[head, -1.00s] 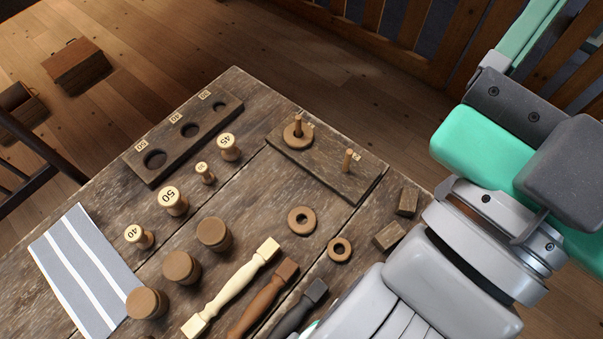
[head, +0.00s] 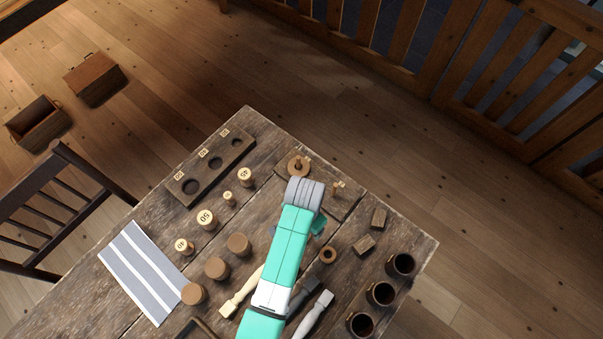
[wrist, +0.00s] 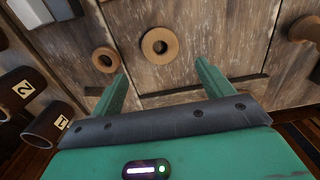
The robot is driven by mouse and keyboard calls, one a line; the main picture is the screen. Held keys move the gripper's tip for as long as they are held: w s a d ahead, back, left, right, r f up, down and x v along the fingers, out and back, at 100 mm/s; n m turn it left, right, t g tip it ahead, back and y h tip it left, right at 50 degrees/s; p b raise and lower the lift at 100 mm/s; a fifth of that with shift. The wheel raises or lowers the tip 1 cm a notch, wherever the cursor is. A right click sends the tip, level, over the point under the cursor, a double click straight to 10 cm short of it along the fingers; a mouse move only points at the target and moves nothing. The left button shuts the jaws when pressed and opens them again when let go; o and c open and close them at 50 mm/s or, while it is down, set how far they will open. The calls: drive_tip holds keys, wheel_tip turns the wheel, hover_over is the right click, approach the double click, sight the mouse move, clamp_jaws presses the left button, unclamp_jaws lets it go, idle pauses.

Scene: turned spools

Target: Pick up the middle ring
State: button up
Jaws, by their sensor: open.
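Two flat brown wooden rings with round holes lie on the worn table. The larger one, the middle ring (wrist: 160,46), shows in the wrist view just beyond and between my fingertips. The smaller ring (wrist: 104,60) lies left of it, near my left finger, and shows in the head view (head: 328,255). A third, larger ring (head: 298,165) sits around a peg of the pegboard. My gripper (wrist: 160,70) is open and empty, its two green fingers spread, apart from the middle ring. In the head view my arm covers the middle ring.
Pale and dark spindles (head: 317,312), brown cylinders (head: 216,268) and numbered spools (head: 207,219) surround the arm.

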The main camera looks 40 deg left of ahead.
drive_tip(key=f, duration=0.2)
drive_tip(key=f+b, duration=0.1)
drive_tip(key=f, duration=0.4)
drive_tip(key=shift+s+a+f+b, duration=0.1)
drive_tip(key=shift+s+f+b, duration=0.05)
drive_tip(key=shift+s+b, duration=0.15)
drive_tip(key=c, duration=1.1)
drive_tip(key=shift+o, duration=0.2)
drive_tip(key=r, duration=0.1)
drive_tip(key=r+p, duration=0.1)
drive_tip(key=r, duration=0.2)
drive_tip(key=shift+s, duration=0.25)
drive_tip(key=s+d+p, duration=0.1)
drive_tip(key=s+d, duration=0.1)
drive_tip(key=s, duration=0.2)
drive_tip(key=s+d, duration=0.2)
drive_tip(key=s, duration=0.3)
drive_tip(key=s+d+r+p, duration=0.1)
drive_tip(key=s+d, duration=0.1)
drive_tip(key=s, duration=0.3)
drive_tip(key=shift+d+p, duration=0.3)
drive_tip(key=shift+d, duration=0.05)
drive_tip(key=shift+r, duration=0.1)
